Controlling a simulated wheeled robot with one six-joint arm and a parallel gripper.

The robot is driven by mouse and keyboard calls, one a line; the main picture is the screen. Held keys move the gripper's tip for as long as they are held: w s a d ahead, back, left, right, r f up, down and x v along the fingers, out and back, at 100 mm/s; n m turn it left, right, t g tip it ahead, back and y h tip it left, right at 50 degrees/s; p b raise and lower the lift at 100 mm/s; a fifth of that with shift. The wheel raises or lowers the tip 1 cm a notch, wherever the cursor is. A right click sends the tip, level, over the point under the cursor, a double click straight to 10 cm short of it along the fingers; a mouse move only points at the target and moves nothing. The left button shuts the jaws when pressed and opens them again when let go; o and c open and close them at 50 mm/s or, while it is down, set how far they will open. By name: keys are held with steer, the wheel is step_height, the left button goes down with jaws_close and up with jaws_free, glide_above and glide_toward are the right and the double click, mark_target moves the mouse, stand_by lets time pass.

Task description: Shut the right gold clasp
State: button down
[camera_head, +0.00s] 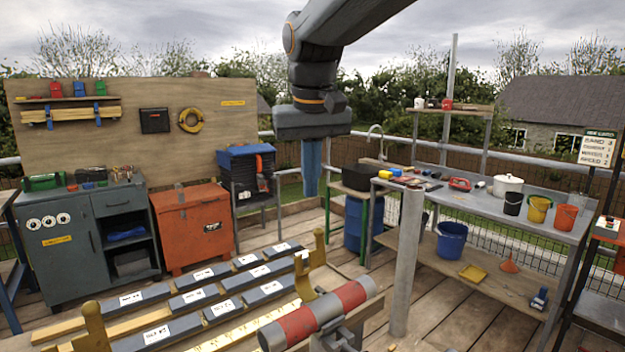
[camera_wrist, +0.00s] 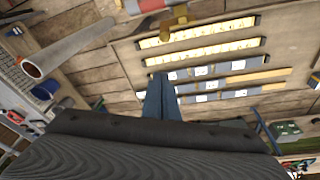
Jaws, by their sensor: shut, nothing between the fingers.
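The right gold clasp (camera_head: 303,277) stands upright at the right end of the roof frame, beside a red and grey roller (camera_head: 318,314). A second upright gold piece (camera_head: 319,248) stands just behind it. Gold parts also show at the top of the wrist view (camera_wrist: 180,14), by the roller. Another gold clasp (camera_head: 95,326) is at the front left. My gripper (camera_head: 311,192) hangs pointing down above and behind the right clasp, apart from it. Its blue fingers (camera_wrist: 160,80) are together and empty. I cannot tell the right clasp's exact latch position.
Rows of grey tiles (camera_head: 186,300) with white labels lie left of the clasp. A grey post (camera_head: 407,262) rises to the right. Behind are an orange chest (camera_head: 190,228), a grey cabinet (camera_head: 75,235) and a workbench (camera_head: 460,205) with buckets. Air around my gripper is clear.

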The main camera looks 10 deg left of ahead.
step_height(320, 180, down, 6)
steer(key=s+d+p, duration=0.1)
steer(key=s+p, duration=0.1)
steer(key=p, duration=0.1)
steer(key=shift+d+f, duration=0.15)
stand_by(0.5)
